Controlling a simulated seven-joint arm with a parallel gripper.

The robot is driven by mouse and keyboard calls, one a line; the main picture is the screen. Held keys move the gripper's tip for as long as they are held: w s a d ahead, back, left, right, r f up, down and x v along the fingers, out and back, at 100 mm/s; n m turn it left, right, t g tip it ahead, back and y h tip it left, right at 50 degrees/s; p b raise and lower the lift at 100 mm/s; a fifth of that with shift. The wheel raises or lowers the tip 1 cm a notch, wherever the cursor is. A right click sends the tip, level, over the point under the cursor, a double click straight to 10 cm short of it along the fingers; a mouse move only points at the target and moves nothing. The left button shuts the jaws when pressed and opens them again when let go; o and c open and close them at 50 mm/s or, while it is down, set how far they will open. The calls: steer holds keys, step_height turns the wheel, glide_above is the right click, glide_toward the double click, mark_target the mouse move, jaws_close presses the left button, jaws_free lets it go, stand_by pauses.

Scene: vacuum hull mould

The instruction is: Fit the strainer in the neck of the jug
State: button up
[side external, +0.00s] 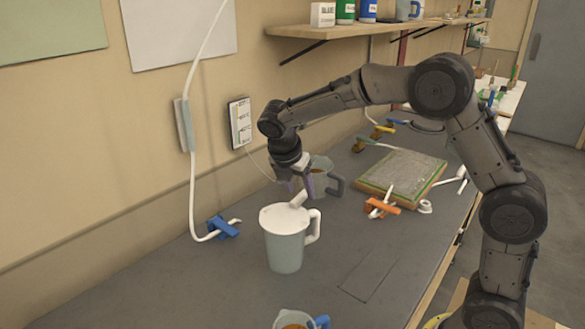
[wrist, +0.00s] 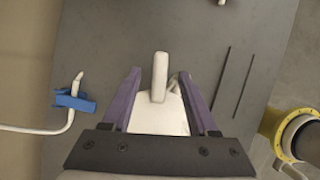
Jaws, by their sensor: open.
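The jug (side external: 286,252) is pale grey-green with a white handle on its right and stands upright on the bench. The white strainer (side external: 281,216) lies across its mouth, with a stubby white grip (side external: 299,199) sticking up. I cannot tell how deep the strainer sits in the neck. My gripper (side external: 301,188) is open just above the jug, its purple fingers near the grip. In the wrist view, the strainer (wrist: 158,117) shows between the two spread fingers (wrist: 159,73), which stand clear of its grip on both sides. The strainer hides most of the jug there.
A cup with a blue handle (side external: 322,322) is at the near edge. A blue clamp (side external: 222,227) holds a white hose at left. A mould board (side external: 405,171) and orange clamp (side external: 383,207) lie right.

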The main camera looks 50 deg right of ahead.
steer(key=v, duration=1)
steer(key=shift+d+r, duration=0.1)
steer(key=s+d+r+m+t+y, duration=0.1)
steer(key=s+r+m, duration=0.1)
steer(key=s+r, duration=0.35)
steer(key=s+d+r+m+t+y, duration=0.1)
steer(key=s+d+r+m+t, duration=0.15)
steer(key=s, duration=0.65)
steer(key=s+a+f+m+t+y, duration=0.1)
steer(key=s+a+f+m+y, duration=0.2)
steer(key=s+f+m, duration=0.8)
steer(key=s+a+m, duration=0.2)
steer(key=m, duration=0.2)
